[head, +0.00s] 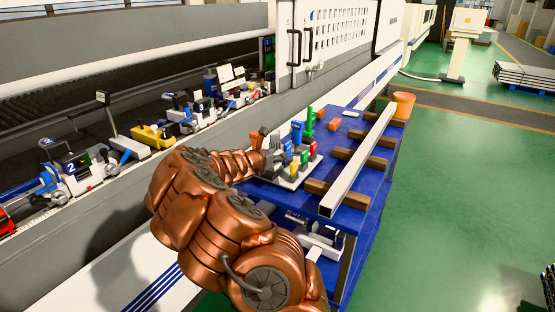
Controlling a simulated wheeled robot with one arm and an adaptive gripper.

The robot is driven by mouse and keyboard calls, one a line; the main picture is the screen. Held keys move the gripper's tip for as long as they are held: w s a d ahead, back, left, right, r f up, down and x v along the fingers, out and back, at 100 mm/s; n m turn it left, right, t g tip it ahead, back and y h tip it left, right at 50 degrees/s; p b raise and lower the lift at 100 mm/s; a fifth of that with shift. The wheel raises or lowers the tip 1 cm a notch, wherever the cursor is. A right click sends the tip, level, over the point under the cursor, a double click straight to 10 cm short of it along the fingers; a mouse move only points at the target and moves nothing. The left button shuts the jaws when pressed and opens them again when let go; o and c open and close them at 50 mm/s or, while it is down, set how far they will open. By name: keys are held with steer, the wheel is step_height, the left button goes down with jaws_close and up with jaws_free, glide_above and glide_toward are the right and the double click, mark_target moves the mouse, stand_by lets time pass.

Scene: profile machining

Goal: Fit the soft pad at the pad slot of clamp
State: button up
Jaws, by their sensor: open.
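Clamps stand in a row on the machine bed at left. One bears the number 2 (72,167) and another the number 3 (201,107). A yellow block-shaped part (152,136) sits between them. I cannot make out a pad slot. A pale holder (290,181) on the blue table carries several small blue, green, yellow, orange and red pieces. I cannot tell which piece is the soft pad. My copper-coloured arm reaches to the holder's left side. My gripper (273,146) shows small at its end, open, close to the holder's pieces. Its fingertips are hard to make out.
The blue table (356,222) carries a long pale profile (357,165) on brown wooden blocks and an orange bucket (403,104) at its far corner. Loose orange and red pieces lie behind the holder. A white machine wall stands behind.

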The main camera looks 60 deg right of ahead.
steer(key=shift+d+f, duration=0.2)
steer(key=shift+d, duration=0.2)
steer(key=shift+c, duration=0.2)
jaws_close()
